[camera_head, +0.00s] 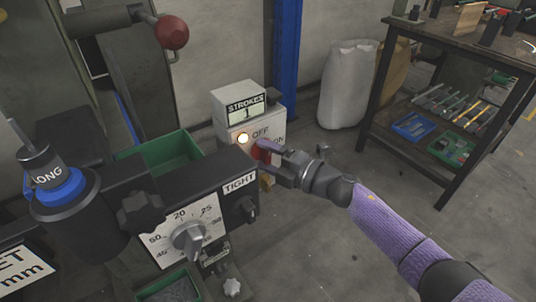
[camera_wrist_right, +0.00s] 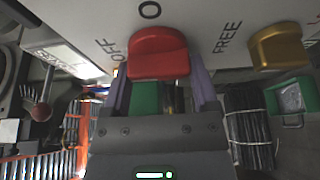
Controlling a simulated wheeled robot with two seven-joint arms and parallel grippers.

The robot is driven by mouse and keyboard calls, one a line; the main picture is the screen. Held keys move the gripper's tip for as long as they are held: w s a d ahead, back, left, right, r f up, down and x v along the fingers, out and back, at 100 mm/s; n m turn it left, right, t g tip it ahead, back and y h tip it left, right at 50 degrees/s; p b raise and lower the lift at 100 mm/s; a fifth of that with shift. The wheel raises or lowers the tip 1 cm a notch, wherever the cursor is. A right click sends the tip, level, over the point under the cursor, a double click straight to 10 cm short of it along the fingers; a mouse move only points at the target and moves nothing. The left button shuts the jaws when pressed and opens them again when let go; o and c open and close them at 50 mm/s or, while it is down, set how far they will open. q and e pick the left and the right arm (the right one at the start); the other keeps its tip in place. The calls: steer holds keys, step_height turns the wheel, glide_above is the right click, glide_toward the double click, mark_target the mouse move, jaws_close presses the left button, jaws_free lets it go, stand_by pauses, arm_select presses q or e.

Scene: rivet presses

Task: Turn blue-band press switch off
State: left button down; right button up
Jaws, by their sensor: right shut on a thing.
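The press with the blue band (camera_head: 62,190) stands at the left in the head view, the band around a black cylinder marked "LONG". Behind it a pale switch box (camera_head: 222,108) carries a "STROKES 1" display, OFF and ON lettering and a glowing lamp (camera_head: 242,138). My right gripper (camera_head: 269,157) is at the front of this box, shut on the red switch knob (camera_head: 263,148). In the right wrist view the red knob (camera_wrist_right: 158,55) sits between my two fingers, with "OFF" to its left and "O" above it. My left gripper is not in view.
A gold knob (camera_wrist_right: 278,46) beside "FREE" is close to the red one. A green bin (camera_head: 160,155) and the press's dial (camera_head: 188,238) are left of my right arm. A workbench (camera_head: 445,37) with tools stands at the right, a white sack (camera_head: 347,85) behind.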

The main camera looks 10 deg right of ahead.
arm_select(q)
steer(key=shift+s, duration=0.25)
arm_select(e)
steer(key=shift+f, duration=0.1)
steer(key=o, duration=0.9)
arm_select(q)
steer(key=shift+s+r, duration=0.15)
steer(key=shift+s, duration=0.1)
arm_select(e)
steer(key=shift+o, duration=1.1)
arm_select(q)
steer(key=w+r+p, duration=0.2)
steer(key=p, duration=0.1)
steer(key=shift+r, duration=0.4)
arm_select(e)
steer(key=v, duration=1)
arm_select(q)
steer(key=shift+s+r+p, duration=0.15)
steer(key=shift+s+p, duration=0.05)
steer(key=shift+p, duration=0.1)
